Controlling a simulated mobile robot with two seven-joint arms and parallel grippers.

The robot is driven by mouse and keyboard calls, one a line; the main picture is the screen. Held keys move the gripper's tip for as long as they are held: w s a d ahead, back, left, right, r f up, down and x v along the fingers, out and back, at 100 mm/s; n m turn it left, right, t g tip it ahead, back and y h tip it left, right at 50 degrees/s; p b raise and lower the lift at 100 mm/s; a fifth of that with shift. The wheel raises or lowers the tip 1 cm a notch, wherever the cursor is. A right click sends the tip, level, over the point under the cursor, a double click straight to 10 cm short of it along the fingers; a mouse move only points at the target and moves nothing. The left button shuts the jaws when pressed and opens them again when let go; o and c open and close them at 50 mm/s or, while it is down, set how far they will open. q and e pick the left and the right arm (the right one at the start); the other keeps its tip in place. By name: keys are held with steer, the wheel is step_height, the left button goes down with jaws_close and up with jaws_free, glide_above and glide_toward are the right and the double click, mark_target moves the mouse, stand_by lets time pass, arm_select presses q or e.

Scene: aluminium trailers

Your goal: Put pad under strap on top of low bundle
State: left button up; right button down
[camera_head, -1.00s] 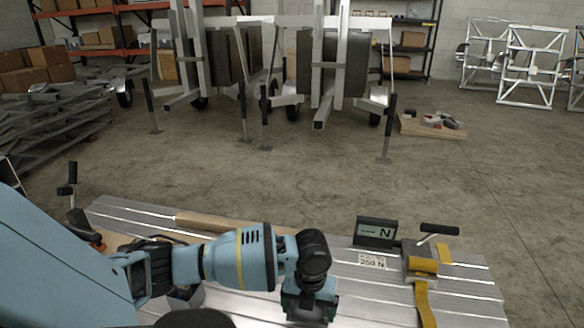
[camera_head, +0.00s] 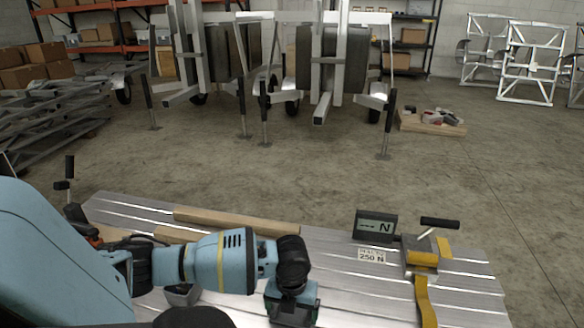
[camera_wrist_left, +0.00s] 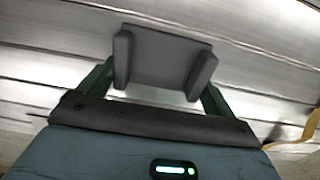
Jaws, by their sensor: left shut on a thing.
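The pad (camera_wrist_left: 165,58) is a grey block with a raised lip at each side. It shows in the left wrist view, held between the green fingers of my left gripper (camera_wrist_left: 160,88). In the head view this gripper (camera_head: 292,304) is low over the slatted aluminium surface (camera_head: 345,290), left of the yellow strap (camera_head: 424,300). The strap runs from a ratchet (camera_head: 420,256) down the right side of the surface, apart from the gripper. I cannot tell which part is the low bundle. My right gripper is not in view.
A display (camera_head: 376,226) reading "N" and a "250 N" label (camera_head: 371,255) are left of the ratchet. A wooden bar (camera_head: 235,220) lies along the back edge. Trailers (camera_head: 320,65) stand beyond open floor. A pallet (camera_head: 430,124) with small items lies behind at right.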

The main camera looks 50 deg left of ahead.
mark_target(291, 317)
arm_select(q)
steer(key=shift+f, duration=0.15)
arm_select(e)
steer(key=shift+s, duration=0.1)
arm_select(q)
steer(key=o, duration=0.7)
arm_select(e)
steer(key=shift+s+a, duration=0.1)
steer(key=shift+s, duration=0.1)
arm_select(q)
step_height(291, 317, up, 12)
steer(key=p, duration=0.3)
steer(key=shift+r, duration=0.2)
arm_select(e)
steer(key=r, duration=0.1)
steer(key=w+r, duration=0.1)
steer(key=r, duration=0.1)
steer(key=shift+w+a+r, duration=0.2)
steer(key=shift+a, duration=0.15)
arm_select(q)
steer(key=shift+s+f+p, duration=0.1)
steer(key=shift+f+p, duration=0.05)
steer(key=shift+p, duration=0.2)
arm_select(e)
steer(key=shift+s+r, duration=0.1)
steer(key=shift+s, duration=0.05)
